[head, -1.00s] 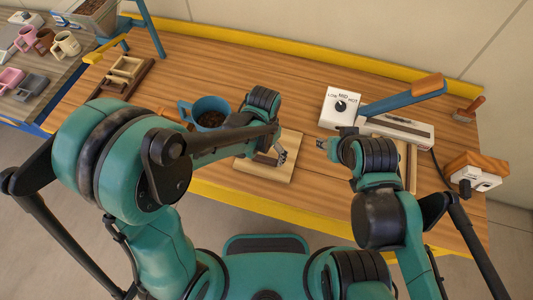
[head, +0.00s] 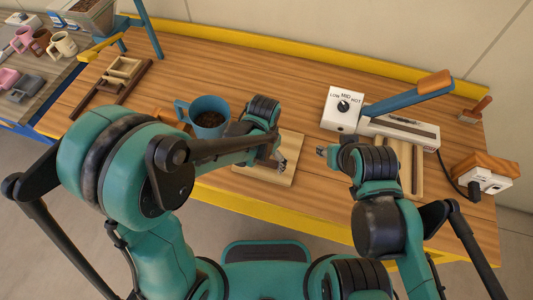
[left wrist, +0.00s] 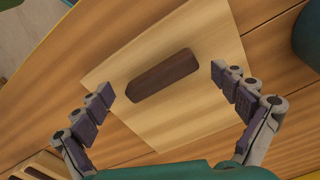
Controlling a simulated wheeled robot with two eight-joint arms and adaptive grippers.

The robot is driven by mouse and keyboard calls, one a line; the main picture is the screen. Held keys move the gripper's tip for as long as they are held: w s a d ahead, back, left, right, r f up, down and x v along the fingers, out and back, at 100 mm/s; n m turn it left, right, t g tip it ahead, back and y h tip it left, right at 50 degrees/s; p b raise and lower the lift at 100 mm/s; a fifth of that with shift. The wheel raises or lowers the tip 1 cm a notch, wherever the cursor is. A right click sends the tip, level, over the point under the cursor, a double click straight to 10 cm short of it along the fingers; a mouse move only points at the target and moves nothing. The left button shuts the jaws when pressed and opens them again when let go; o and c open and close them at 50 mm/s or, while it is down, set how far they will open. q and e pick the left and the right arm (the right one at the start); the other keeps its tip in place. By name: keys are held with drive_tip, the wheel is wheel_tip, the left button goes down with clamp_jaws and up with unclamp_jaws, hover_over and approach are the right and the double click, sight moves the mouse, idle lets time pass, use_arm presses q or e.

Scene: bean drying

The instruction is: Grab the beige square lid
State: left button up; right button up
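The beige square lid (head: 268,176) lies flat on the wooden table, right of the blue mug. Its dark brown bar handle (left wrist: 163,75) shows clearly in the left wrist view, on the lid's pale board (left wrist: 198,102). My left gripper (head: 277,160) is over the lid in the head view and partly hides the handle.
A blue mug (head: 206,131) with dark contents stands close left of my left gripper. A white device with a dial (head: 343,108) and a blue-handled lever is at the right. A wooden frame (head: 112,80) lies at the left. Clear tabletop lies behind the lid.

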use_arm(q)
drive_tip(key=c, duration=1.1)
drive_tip(key=shift+r+p, duration=1.5)
drive_tip(key=shift+r, duration=0.55)
